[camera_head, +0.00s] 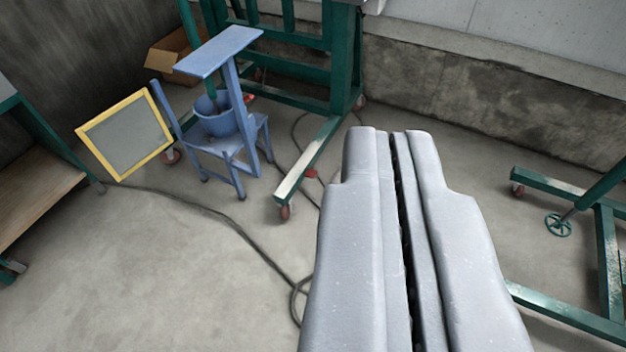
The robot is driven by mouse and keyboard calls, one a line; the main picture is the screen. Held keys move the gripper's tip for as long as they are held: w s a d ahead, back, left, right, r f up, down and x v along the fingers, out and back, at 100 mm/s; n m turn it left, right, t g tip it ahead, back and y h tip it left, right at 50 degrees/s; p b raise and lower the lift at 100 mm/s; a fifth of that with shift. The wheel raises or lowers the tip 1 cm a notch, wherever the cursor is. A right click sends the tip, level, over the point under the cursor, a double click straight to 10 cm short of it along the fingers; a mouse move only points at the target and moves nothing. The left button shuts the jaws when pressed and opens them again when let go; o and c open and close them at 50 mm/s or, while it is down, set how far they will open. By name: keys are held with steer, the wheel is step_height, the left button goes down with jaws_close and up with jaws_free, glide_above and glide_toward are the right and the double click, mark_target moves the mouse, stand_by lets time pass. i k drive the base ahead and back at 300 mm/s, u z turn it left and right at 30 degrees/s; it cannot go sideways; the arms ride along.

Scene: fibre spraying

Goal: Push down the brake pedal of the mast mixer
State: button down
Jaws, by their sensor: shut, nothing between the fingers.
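My gripper (391,134) fills the lower middle of the view. Its two grey fingers are shut with only a thin dark gap between them, and nothing is held. A blue stand (236,112) with a post, a flat top and a blue bucket (215,119) is at the upper left, well beyond the fingertips. It may be the mast mixer, but I cannot tell for sure. A small red part (311,173) sits low by the green frame's foot, left of the fingertips and apart from them. I cannot tell whether it is the brake pedal.
A green wheeled frame (320,146) stands behind the blue stand. A yellow-framed panel (126,136) leans at left near a wooden-shelved bench (35,200). Another green frame (566,190) is at right. A dark cable (232,222) crosses the open concrete floor. A concrete wall closes the back.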

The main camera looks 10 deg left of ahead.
mark_target(311, 173)
steer(key=u, duration=0.5)
steer(key=i, duration=1)
steer(key=z, duration=0.05)
